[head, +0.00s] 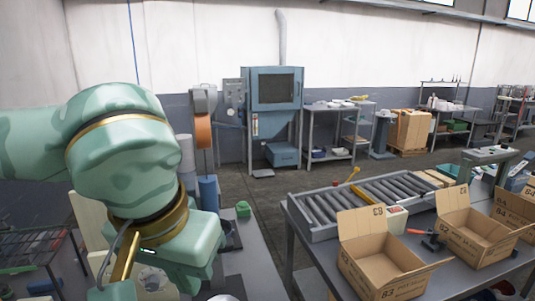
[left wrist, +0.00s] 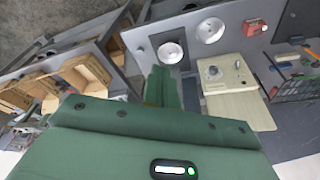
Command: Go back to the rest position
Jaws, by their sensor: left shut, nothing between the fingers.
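My left arm comes in from the left in the head view, and its green hand hangs over a grey worktop (head: 255,262). The fingertips are hidden there. In the left wrist view my left gripper (left wrist: 162,84) shows as green fingers close together, with nothing seen between them. Beyond it on the worktop are a round metal dish (left wrist: 170,53) and a second round metal dish (left wrist: 210,27), both apart from the fingers. My right gripper is in neither view.
A roller table (head: 318,213) with open cardboard boxes (head: 385,265) stands at the right. A cream appliance (left wrist: 228,75) and a red item (left wrist: 254,27) are on the worktop. Grey floor between worktop and roller table is clear. A blue machine (head: 275,90) stands behind.

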